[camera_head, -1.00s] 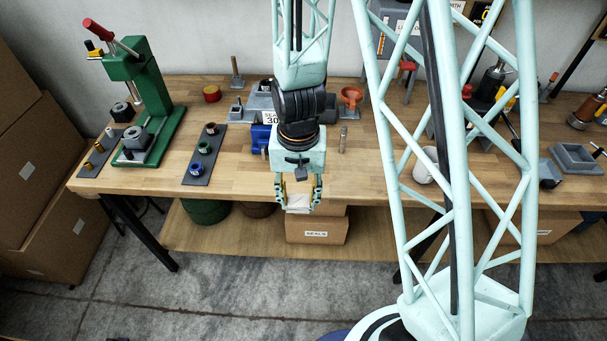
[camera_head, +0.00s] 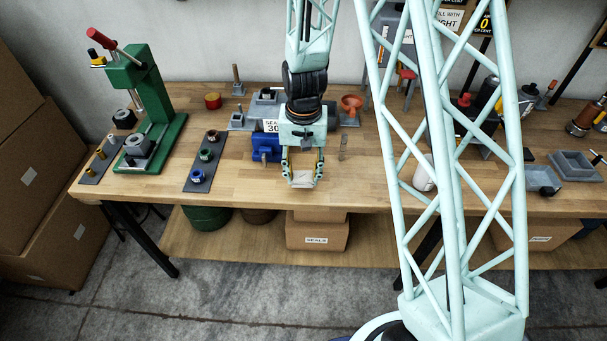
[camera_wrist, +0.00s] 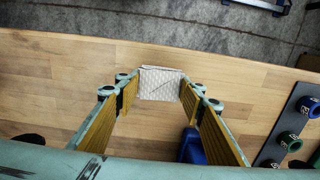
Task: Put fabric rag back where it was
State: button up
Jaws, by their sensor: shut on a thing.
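The fabric rag (camera_head: 303,178) is a small pale quilted piece of cloth. My gripper (camera_head: 303,181) is shut on it, with a finger at either side, over the front part of the workbench. In the wrist view the rag (camera_wrist: 161,83) spans the gap between the two fingertips (camera_wrist: 160,80), near the bench's edge. I cannot tell whether the rag touches the bench top.
The wooden workbench (camera_head: 240,185) has bare room around the gripper. A blue vise (camera_head: 266,146) stands just behind it, left. A grey strip with coloured rings (camera_head: 205,160) and a green press (camera_head: 150,100) are further left. A white mug (camera_head: 423,172) stands to the right.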

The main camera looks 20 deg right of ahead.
aim_at(304, 172)
jog(key=shift+w+d+f, duration=0.1)
jog(key=shift+w+d, duration=0.15)
jog(key=shift+w, duration=0.35)
jog(key=shift+w+d, duration=0.25)
jog(key=shift+w, duration=0.35)
jog(key=shift+w+d, duration=0.2)
jog(key=shift+w, duration=0.25)
jog(key=shift+s+f, duration=0.15)
jog(key=shift+f, duration=1.65)
jog(key=shift+f, duration=0.1)
jog(key=o, duration=0.9)
